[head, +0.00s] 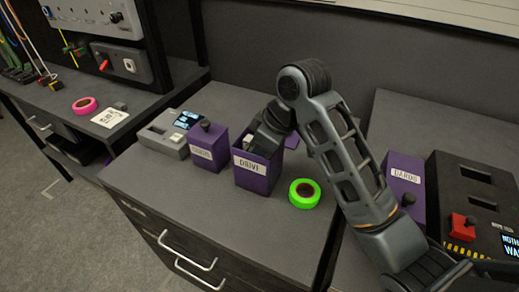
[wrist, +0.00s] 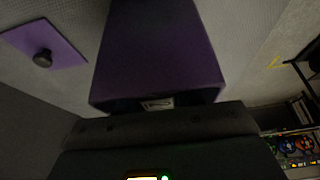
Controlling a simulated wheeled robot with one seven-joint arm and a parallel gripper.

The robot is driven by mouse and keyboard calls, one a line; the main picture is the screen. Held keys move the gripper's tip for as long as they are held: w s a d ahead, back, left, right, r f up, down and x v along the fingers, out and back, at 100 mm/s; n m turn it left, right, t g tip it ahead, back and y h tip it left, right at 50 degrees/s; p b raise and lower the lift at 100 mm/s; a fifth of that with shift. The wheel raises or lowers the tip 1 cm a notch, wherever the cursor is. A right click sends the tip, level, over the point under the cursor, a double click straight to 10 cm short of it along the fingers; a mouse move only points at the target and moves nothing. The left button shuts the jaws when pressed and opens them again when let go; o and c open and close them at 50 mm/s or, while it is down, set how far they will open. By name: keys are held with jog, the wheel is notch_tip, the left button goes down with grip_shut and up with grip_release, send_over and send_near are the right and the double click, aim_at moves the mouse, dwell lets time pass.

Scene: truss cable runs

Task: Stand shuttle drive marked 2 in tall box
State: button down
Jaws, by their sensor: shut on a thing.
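The tall purple box (head: 258,180) stands open on the middle counter, with a white label on its front reading something like DRIVE. My gripper (head: 262,144) points down at its mouth, its tips partly hidden by the walls. It is shut on what seems to be the shuttle drive, of which only a small pale part (wrist: 158,103) shows in the wrist view; its mark cannot be read. The box wall (wrist: 160,50) also fills the top middle of the wrist view. I cannot tell whether the drive touches the box floor.
A smaller purple box with a black knob (head: 207,147) and a grey device (head: 168,132) stand left. A green tape roll (head: 304,193) lies close at right. A purple lid with a knob (wrist: 43,55) lies flat nearby. Another purple box (head: 404,185) and a black panel (head: 470,205) are farther right.

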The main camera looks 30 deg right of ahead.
dwell(0.3)
jog(key=c, duration=0.7)
grip_release()
jog(key=c, duration=0.3)
notch_tip(320, 180, up, 8)
jog(key=p, duration=0.7)
jog(key=shift+f+p, duration=0.2)
jog(key=shift+p, duration=0.15)
jog(key=shift+f, duration=0.1)
